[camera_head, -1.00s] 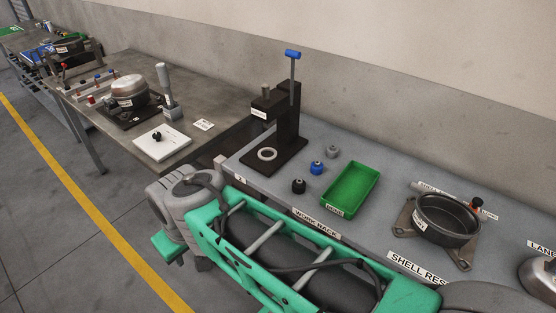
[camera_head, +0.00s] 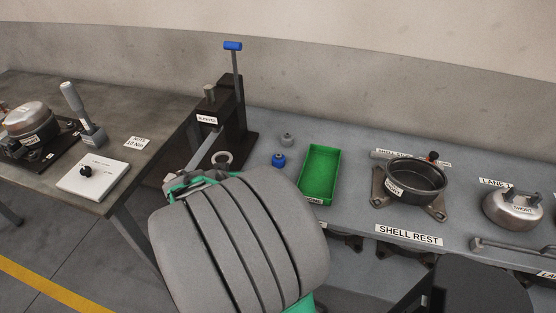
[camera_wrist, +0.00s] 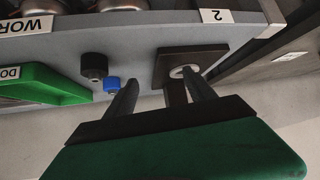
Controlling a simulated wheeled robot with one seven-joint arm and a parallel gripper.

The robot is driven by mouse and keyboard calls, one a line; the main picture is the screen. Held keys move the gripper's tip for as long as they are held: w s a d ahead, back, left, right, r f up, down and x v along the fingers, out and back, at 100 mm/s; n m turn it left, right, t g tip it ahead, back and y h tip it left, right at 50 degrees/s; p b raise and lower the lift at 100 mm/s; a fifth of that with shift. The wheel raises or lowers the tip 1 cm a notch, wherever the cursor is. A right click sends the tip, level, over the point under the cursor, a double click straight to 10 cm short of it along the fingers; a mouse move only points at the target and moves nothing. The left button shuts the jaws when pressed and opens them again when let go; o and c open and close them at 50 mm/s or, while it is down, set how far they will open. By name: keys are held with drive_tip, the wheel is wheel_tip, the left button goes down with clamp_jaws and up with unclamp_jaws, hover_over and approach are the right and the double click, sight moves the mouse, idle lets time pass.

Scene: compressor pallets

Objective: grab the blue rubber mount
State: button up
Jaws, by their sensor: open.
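The blue rubber mount (camera_head: 278,160) stands on the grey bench between the press and the green tray in the head view. In the wrist view the blue mount (camera_wrist: 112,84) lies just left of the left finger, beside a black mount (camera_wrist: 94,66). My gripper (camera_wrist: 164,84) is open and empty in the wrist view, its fingers pointing over the bench, with the press base partly behind them. In the head view my arm covers the bench front, and the black mount and my fingers are hidden there. A grey mount (camera_head: 287,139) stands behind the blue one.
The green tray (camera_head: 337,172) is just right of the mounts. The dark press (camera_head: 232,120) with its upright lever and a pale ring (camera_head: 222,158) stands left. A shell (camera_head: 416,178) sits on a bracket farther right. A neighbouring table (camera_head: 122,205) is at left.

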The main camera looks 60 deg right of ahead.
sight(279, 156)
drive_tip(key=s+d+m+h, duration=0.1)
drive_tip(key=s+d, duration=0.2)
drive_tip(key=s+d+m+g+h, duration=0.1)
drive_tip(key=s+d, duration=0.2)
drive_tip(key=s+d+m+g+h, duration=0.1)
drive_tip(key=s+d, duration=0.2)
drive_tip(key=shift+s+f+h, duration=0.2)
drive_tip(key=shift+s+h, duration=0.1)
drive_tip(key=x, duration=0.5)
drive_tip(key=w+x, duration=0.1)
drive_tip(key=x, duration=0.1)
drive_tip(key=shift+d+f+p, duration=0.15)
drive_tip(key=shift+p, duration=0.25)
drive_tip(key=c, duration=1.3)
clamp_jaws()
